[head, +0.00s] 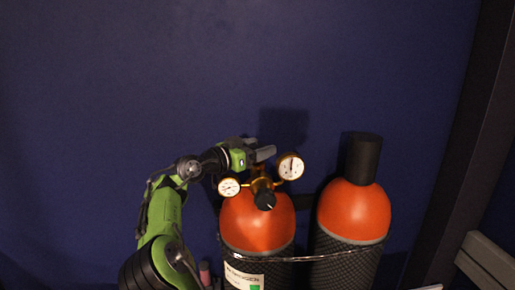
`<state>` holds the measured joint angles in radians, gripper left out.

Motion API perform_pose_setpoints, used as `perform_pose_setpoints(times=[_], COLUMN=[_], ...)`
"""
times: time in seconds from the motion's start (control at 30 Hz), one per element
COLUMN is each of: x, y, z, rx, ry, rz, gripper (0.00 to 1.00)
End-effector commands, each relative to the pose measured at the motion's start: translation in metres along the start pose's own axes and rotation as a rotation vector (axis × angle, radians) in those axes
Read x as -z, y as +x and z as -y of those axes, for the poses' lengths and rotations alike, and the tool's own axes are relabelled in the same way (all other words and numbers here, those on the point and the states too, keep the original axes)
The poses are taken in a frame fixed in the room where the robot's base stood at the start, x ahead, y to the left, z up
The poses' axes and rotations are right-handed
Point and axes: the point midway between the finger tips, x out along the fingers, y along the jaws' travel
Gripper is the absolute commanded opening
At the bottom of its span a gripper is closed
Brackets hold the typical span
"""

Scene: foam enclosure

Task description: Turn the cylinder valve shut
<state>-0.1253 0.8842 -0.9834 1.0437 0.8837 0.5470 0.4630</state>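The cylinder with the regulator is orange at the top (255,226) with a dark mesh sleeve and a label below. A brass regulator with two white dial gauges, a left gauge (229,187) and a right gauge (291,167), and a black knob (265,200) sits on its top. My gripper (268,153) reaches in from the left, just above and behind the regulator between the gauges. The cylinder valve is hidden behind the gripper and regulator. I cannot tell whether the fingers touch or hold anything, or how far apart they are.
A second orange cylinder (354,212) with a black cap (362,157) stands close on the right. A chain (300,258) runs across both cylinders. A dark blue wall (150,80) is behind them, and a dark post (470,140) stands at the right. The space above is clear.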

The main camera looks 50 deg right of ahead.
Motion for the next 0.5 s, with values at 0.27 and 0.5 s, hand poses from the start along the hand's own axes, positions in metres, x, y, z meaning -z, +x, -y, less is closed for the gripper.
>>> perform_pose_setpoints(times=[0.27, 0.5], x=[0.0008, 0.0073], y=[-0.0002, 0.0000], z=[-0.0001, 0.0011], rx=[0.000, -0.034], ry=[0.000, -0.004], rz=[-0.002, -0.003], gripper=[0.27, 0.26])
